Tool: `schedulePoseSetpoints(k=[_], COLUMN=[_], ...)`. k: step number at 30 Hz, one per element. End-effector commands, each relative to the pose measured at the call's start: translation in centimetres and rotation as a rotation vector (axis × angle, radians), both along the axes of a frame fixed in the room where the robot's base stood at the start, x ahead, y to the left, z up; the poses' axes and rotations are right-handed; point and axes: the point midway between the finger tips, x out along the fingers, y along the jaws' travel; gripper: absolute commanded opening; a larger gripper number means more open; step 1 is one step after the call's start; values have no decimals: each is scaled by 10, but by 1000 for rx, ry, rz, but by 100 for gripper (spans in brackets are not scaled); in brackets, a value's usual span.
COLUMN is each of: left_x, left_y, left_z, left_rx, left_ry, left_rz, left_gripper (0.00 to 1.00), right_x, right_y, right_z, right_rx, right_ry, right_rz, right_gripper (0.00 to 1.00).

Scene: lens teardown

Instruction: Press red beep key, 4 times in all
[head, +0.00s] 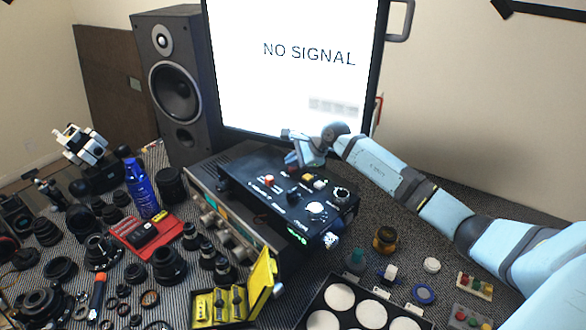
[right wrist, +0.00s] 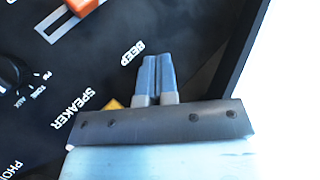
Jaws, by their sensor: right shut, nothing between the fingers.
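The black control box (head: 250,187) stands below the screen, with keys and knobs on its top panel. A small red key (head: 294,169) shows on the panel, just under my right gripper (head: 294,150). In the right wrist view the right gripper's fingers (right wrist: 156,58) are shut together, empty, over the black panel beside the printed BEEP label (right wrist: 132,53). No red key shows beside that label; the fingers may hide it. I cannot tell whether the fingertips touch anything. My left gripper is not in view.
An orange-red cap (right wrist: 82,5) sits in a slot on the panel. A "NO SIGNAL" screen (head: 290,100) stands close behind the box, a speaker (head: 172,85) at its left. Lens parts crowd the table's left; an open yellow case (head: 262,276) stands in front.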

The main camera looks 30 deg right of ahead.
Motion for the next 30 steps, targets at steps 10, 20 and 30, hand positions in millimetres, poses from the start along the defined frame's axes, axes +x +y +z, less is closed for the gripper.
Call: schedulePoseSetpoints(k=[10, 20, 30], left_x=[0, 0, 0], left_y=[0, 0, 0], left_z=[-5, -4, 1], left_rx=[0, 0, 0], left_ry=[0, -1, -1], left_rz=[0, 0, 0], left_gripper=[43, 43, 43], right_x=[0, 0, 0], right_y=[0, 0, 0], right_z=[-5, -5, 10], right_rx=[0, 0, 0], right_ry=[0, 1, 0], right_rz=[0, 1, 0], right_gripper=[0, 0, 0])
